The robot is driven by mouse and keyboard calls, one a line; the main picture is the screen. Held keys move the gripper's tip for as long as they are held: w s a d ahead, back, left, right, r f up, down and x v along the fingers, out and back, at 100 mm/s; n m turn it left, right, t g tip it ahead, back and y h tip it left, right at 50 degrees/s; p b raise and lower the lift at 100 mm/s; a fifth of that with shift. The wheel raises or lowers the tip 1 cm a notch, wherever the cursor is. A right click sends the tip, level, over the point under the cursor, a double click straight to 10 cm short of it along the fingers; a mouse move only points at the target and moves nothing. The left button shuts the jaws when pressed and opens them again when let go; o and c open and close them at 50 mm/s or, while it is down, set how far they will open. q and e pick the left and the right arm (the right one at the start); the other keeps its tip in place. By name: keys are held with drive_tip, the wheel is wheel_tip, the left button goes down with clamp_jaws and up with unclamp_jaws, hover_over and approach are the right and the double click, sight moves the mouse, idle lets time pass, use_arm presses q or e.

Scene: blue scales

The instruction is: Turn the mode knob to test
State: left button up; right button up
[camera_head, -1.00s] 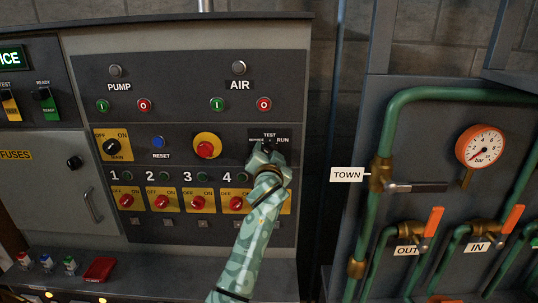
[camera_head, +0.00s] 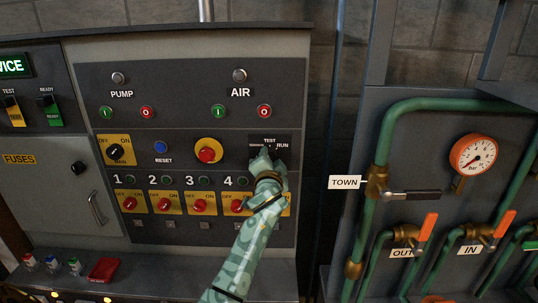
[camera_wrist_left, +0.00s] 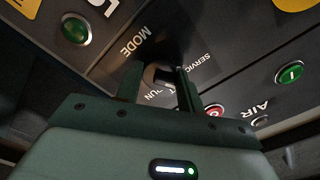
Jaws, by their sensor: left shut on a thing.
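The mode knob (camera_wrist_left: 160,76) is a small dark knob on the black mode plate (camera_head: 283,153), which carries the words SERVICE, TEST and RUN. In the left wrist view it sits between the two fingers of my left gripper (camera_wrist_left: 162,85). My left gripper (camera_head: 262,163) is at the plate in the head view and is shut on the knob. The hand hides most of the knob there, and I cannot read which word it points to. My right gripper is not in view.
The red stop button (camera_head: 207,155) on its yellow disc is left of the plate. Several red switches (camera_head: 164,204) run below. A lit sign (camera_head: 14,66) ends in "VICE". Right of the panel are green pipes with a gauge (camera_head: 473,154) and a TOWN valve handle (camera_head: 411,194).

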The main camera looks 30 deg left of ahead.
use_arm(q)
drive_tip(key=shift+m+p, duration=1.55)
drive_tip(key=shift+m, duration=1.25)
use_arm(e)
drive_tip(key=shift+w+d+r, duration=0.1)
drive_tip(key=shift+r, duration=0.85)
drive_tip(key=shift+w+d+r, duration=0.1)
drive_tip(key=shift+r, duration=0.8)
use_arm(q)
drive_tip(key=shift+f, duration=0.1)
drive_tip(key=o, duration=1)
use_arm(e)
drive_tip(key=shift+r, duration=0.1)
